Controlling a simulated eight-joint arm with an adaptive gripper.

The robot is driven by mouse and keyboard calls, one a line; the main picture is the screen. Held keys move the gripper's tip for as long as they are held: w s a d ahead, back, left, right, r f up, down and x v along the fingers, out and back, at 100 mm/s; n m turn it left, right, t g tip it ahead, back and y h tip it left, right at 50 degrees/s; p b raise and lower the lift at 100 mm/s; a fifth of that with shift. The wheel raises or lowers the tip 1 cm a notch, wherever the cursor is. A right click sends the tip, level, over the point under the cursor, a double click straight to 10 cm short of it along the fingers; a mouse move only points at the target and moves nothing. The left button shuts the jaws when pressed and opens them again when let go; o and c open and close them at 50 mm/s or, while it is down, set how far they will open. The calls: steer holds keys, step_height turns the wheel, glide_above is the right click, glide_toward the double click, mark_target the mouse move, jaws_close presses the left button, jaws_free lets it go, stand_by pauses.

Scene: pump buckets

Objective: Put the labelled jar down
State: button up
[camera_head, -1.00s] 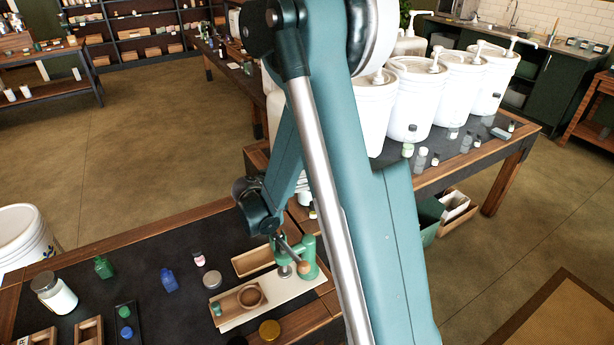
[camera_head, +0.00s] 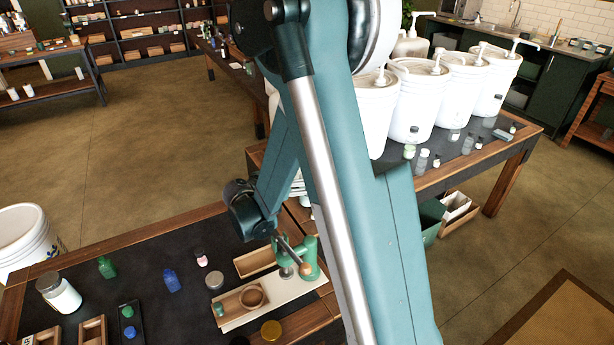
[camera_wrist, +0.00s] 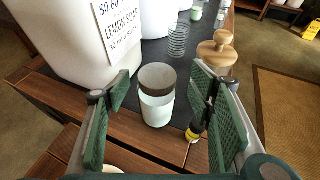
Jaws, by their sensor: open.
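My gripper (camera_wrist: 165,112) is open, with one green-padded finger on each side of the jar and a gap showing on both sides. In the head view my own arm hides the gripper and this jar.
A large white bucket (camera_wrist: 75,40) with a "LEMON SOAP" sign stands close behind left. A wooden knobbed object (camera_wrist: 217,52) and a black-and-yellow bottle (camera_wrist: 194,131) are near the right finger. Several pump buckets (camera_head: 410,95) line the table in the head view.

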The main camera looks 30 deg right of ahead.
steer(key=p+v, duration=0.2)
steer(key=v, duration=0.6)
steer(key=shift+s+r, duration=0.1)
stand_by(0.6)
steer(key=shift+s+a+r+m+t+y, duration=0.35)
steer(key=shift+s+a+r+m+y, duration=1.7)
steer(key=shift+s+m, duration=2.25)
steer(key=shift+s+a+r+m+t+y, duration=0.4)
steer(key=shift+s+a+r+m+y, duration=2.2)
steer(key=shift+s, duration=2.65)
steer(key=shift+s+a+r+m+t+y, duration=0.35)
steer(key=shift+s+a+r+m+y, duration=1.1)
steer(key=shift+s+m, duration=3.1)
